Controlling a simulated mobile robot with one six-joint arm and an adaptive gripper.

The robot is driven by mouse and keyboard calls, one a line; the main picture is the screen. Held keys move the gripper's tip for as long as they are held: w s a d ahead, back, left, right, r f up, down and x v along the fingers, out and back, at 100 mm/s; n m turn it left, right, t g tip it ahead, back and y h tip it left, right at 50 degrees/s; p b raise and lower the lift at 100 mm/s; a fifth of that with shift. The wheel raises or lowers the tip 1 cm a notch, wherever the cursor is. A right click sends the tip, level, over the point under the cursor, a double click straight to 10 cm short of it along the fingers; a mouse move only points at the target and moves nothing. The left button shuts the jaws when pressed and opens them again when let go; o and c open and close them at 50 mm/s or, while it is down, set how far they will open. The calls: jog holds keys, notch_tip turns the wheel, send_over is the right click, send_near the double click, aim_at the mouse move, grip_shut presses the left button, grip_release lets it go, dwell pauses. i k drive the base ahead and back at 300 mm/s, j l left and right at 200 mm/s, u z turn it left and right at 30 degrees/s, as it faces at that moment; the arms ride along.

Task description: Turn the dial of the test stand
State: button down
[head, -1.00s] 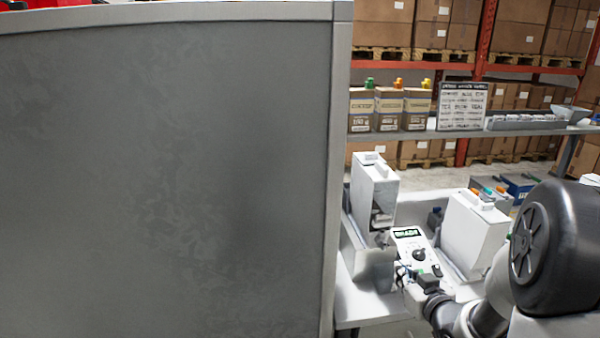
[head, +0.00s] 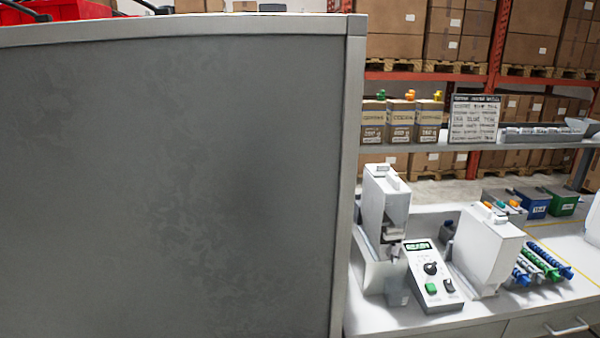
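The test stand (head: 428,277) is a small white sloped box on the bench, between two white dispensers. It has a green-lit display (head: 418,246) at the top, a round black dial (head: 431,268) below it, and a green button (head: 431,287) with a small black switch (head: 449,286) near the front. The dial is too small to read its setting. Nothing touches the test stand. My gripper and arm are out of the head view.
A large grey panel (head: 180,180) fills the left side. White dispensers stand left (head: 386,212) and right (head: 487,248) of the test stand. Blue, green and white rolls (head: 540,262) lie at the right. A shelf (head: 440,145) with cartons and a sign (head: 474,118) is behind.

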aim_at(430, 268)
jog(key=i+l, duration=0.15)
jog(key=i, duration=0.4)
jog(key=i+l+z, duration=0.1)
jog(key=i, duration=0.45)
